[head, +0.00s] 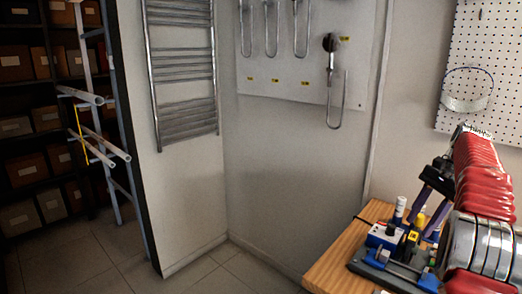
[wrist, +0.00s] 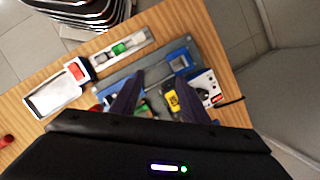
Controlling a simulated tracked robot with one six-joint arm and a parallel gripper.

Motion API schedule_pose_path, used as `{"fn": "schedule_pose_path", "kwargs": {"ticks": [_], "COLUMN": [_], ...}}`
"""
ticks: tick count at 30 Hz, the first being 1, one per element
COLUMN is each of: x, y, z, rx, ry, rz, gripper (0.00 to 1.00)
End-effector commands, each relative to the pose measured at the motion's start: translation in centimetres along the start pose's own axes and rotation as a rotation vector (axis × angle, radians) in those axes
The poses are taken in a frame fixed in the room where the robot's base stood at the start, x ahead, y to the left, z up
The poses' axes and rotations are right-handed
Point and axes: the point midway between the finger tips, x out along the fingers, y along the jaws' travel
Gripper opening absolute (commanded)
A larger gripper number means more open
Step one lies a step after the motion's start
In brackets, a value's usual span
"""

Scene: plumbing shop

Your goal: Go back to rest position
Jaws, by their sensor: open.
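My gripper (head: 434,186) is at the right of the head view, above the wooden workbench. Its two dark purple fingers point down and are spread. The wrist view also shows my gripper (wrist: 160,82) open, with its fingers over the tools on the bench. No object is visibly held between the fingers. The workbench (head: 345,243) is at the lower right of the head view. It fills much of the wrist view (wrist: 60,65).
A blue-and-grey tool (head: 390,268), a white-and-blue box with a black knob (head: 384,235) and small bottles (head: 399,209) crowd the bench under my gripper. The wrist view shows a yellow item (wrist: 172,100) and a red-and-white item (wrist: 58,90). Floor (head: 90,268) left of the bench is clear.

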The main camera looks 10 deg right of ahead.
Motion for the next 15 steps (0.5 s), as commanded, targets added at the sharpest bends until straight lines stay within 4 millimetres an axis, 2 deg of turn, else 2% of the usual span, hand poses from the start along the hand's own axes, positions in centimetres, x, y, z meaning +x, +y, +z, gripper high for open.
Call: {"fn": "schedule_pose_path", "kwargs": {"ticks": [7, 15], "x": [-0.9, -1.2], "y": [-1.2, -1.1], "z": [6.2, 13.1], "rx": [-0.147, -0.323], "ry": [0.063, 0.135], "rz": [-0.006, -0.013], "gripper": [0.41, 0.41]}}
